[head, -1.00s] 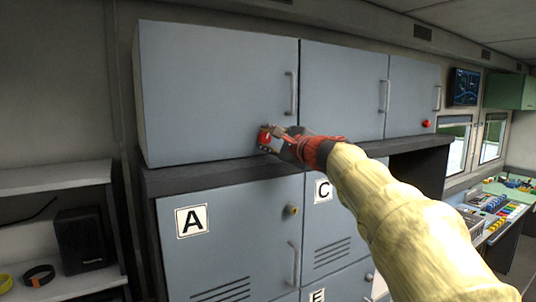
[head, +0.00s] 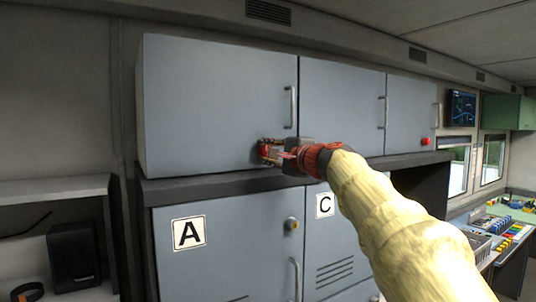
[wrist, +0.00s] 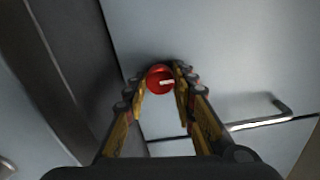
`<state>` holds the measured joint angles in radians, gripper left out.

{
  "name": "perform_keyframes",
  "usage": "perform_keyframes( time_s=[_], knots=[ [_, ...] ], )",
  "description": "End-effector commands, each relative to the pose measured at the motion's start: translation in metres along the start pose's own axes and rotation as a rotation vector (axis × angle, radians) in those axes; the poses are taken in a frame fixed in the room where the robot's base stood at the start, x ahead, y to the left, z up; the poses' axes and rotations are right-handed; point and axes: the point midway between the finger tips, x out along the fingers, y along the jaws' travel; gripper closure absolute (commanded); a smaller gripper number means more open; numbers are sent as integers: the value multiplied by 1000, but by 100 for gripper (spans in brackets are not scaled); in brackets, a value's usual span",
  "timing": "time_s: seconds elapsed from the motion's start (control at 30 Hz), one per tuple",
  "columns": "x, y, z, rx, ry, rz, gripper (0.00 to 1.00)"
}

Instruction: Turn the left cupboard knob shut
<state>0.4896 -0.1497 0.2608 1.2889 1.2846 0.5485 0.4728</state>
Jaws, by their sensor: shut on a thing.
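The left cupboard knob is a round red knob (wrist: 159,79) with a white mark, on the lower part of the left upper blue-grey cupboard door (head: 215,95). In the wrist view my gripper (wrist: 160,85) has its two fingers on either side of the knob, shut on it. The white mark lies roughly level in that view. In the head view my gripper (head: 264,152) reaches the door from the right, and the knob (head: 264,150) is partly covered by the fingers.
A vertical handle (head: 292,107) stands beside the gripper on the same door. Another red knob (head: 425,141) is on the right upper cupboard. A dark ledge (head: 200,187) runs just below, above lockers marked A and C. A shelf with a black box (head: 74,255) is at left.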

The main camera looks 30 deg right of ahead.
Motion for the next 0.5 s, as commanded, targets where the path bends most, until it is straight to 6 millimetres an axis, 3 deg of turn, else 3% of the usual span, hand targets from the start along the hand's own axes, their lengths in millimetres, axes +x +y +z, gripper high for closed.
perform_keyframes(
  time_s=[0.13,0.17,0.5],
  knots=[
    [0,1,0,0,0,1,99],
    [0,1,0,0,0,1,73],
    [0,0,0,1,0,0,55]
  ],
)
